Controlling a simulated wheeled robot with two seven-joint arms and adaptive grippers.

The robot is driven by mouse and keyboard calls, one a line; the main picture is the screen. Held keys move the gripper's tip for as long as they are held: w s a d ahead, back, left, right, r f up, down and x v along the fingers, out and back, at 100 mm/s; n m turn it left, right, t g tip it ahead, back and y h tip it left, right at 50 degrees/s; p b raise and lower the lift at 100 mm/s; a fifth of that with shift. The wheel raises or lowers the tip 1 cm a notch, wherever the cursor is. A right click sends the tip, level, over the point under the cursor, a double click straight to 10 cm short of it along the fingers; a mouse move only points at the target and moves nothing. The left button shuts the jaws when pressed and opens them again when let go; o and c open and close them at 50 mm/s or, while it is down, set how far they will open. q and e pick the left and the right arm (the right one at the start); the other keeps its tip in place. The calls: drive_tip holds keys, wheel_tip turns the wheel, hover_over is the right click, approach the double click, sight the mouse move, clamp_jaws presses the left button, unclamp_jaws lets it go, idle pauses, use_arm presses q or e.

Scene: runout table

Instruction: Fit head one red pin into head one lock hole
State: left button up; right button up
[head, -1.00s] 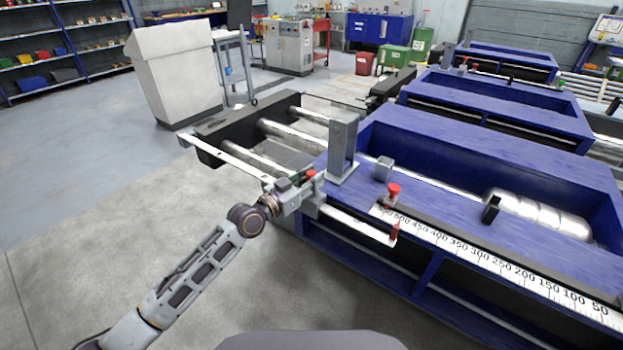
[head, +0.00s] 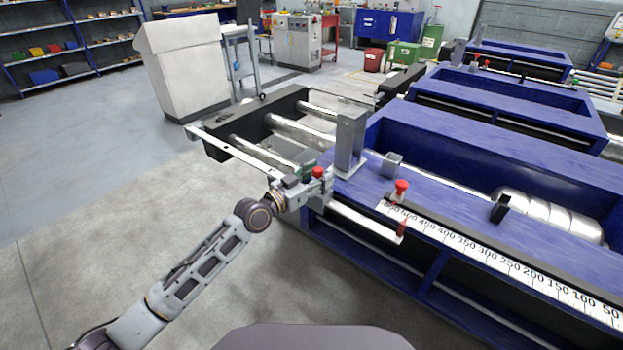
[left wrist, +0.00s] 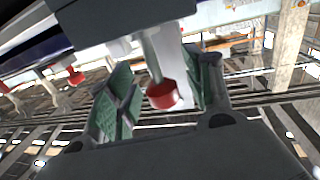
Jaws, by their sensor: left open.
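A red-capped pin (head: 318,172) stands at the near left corner of the blue runout table, at the bar end. In the left wrist view its red cap (left wrist: 163,95) and grey stem show between green finger pads, the stem meeting a grey part. My left gripper (head: 308,178) is open around this pin, with gaps to the pads. How deep the stem sits, and the hole itself, are hidden. A second red knob (head: 401,188) stands on the table top near the scale. My right gripper is not in view.
A grey upright post (head: 350,143) stands close behind my left gripper. A ruler scale (head: 500,248) runs along the table's front, with a black stop (head: 500,208) above it. Rollers (head: 300,128) lie behind. The floor at left is clear.

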use_arm(q)
drive_tip(key=v, duration=1.2)
idle(0.6)
drive_tip(key=shift+r, duration=0.15)
idle(0.9)
wheel_tip(320, 180, up, 9)
drive_tip(key=p, duration=0.9)
drive_tip(key=shift+r+p, duration=0.35)
drive_tip(key=shift+p, duration=0.1)
